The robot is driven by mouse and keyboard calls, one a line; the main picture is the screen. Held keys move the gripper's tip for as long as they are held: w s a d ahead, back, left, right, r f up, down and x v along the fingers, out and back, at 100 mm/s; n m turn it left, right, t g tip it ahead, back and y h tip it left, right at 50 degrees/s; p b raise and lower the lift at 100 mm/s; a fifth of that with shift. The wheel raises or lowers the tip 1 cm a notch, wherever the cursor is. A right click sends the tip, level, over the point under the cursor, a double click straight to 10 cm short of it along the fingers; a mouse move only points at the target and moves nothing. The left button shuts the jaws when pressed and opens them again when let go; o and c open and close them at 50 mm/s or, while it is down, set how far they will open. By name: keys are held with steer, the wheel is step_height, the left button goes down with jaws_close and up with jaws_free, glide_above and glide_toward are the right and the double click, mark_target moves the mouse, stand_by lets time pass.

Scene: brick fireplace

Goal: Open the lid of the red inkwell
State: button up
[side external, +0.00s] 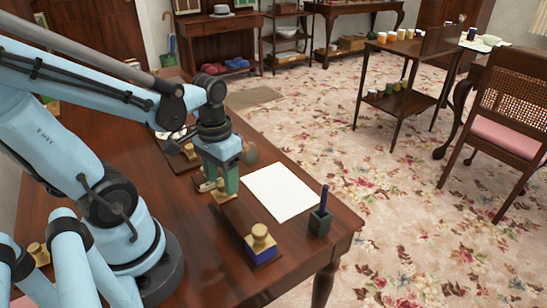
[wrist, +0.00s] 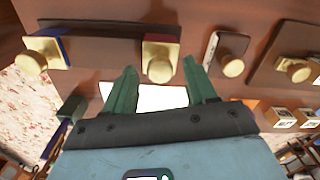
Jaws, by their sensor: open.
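The red inkwell (wrist: 160,37) is in the upper middle of the wrist view, with a square brass lid and a round brass knob (wrist: 158,68). The lid lies flat on it. My gripper (wrist: 160,70) has its green fingers spread apart, one on each side of the knob, with nothing clamped between them. Contact with the lid cannot be told. In the side view my gripper (side external: 226,183) points down low over the desk. A brass part (side external: 225,197) shows beside the fingers, and the red body is hidden there.
A blue inkwell (side external: 262,250) with a brass lid stands nearer the camera, also seen in the wrist view (wrist: 62,45). Other brass-knobbed pieces (wrist: 292,68) stand right of the red one. White paper (side external: 282,192) and a pen holder (side external: 320,221) lie toward the desk's right edge.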

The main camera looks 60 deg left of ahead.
jaws_close()
stand_by(0.4)
steer(key=shift+d, duration=2.2)
jaws_free()
